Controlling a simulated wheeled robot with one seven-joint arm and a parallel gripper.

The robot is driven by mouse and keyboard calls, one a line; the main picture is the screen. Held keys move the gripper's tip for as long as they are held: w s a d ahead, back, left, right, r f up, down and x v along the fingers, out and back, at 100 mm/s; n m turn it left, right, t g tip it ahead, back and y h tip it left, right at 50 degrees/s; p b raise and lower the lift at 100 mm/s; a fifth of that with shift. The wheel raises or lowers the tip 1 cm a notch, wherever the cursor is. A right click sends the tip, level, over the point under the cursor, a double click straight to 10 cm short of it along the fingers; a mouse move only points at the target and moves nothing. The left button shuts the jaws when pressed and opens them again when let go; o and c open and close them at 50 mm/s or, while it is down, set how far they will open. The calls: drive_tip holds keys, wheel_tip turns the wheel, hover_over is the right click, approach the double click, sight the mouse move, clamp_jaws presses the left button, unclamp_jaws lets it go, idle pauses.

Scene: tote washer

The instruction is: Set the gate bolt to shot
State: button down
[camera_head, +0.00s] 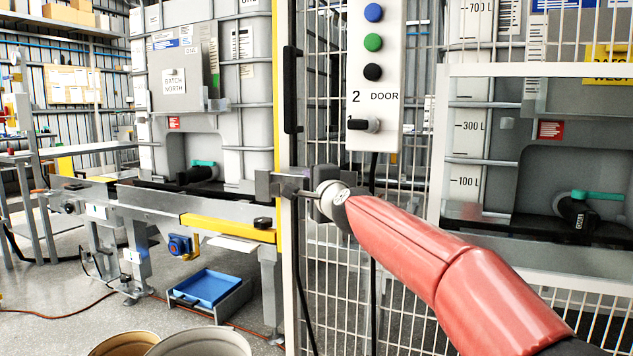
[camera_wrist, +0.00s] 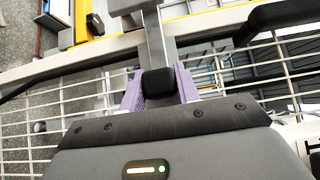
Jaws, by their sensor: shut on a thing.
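The gate bolt shows in the head view as dark grey metal brackets (camera_head: 267,184) at the gate's edge, beside the yellow post. A thin rod runs from there to my gripper (camera_head: 318,195), whose fingers are mostly hidden by my wrist. In the wrist view, the lilac fingers of my gripper (camera_wrist: 158,92) are shut on the bolt's black knob (camera_wrist: 157,83). A grey metal bar (camera_wrist: 155,42) runs up from the knob across the pale gate frame. I cannot tell how far the bolt reaches into its keeper.
The white mesh gate (camera_head: 340,280) fills the middle. A white panel (camera_head: 374,60) with blue, green and black buttons and a knob hangs above my wrist. A black handle (camera_head: 291,90) is on the gate frame. A conveyor (camera_head: 190,210) and blue tray (camera_head: 207,287) lie left.

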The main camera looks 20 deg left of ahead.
sight(294, 180)
drive_tip(key=a, duration=0.1)
drive_tip(key=a+p, duration=0.1)
drive_tip(key=shift+w+a+r+p, duration=0.1)
drive_tip(key=shift+a+r+p, duration=0.1)
drive_tip(key=shift+a+p, duration=0.15)
drive_tip(key=shift+f, duration=0.1)
drive_tip(key=c, duration=1)
unclamp_jaws()
drive_tip(key=shift+a, duration=0.15)
drive_tip(key=shift+f, duration=0.1)
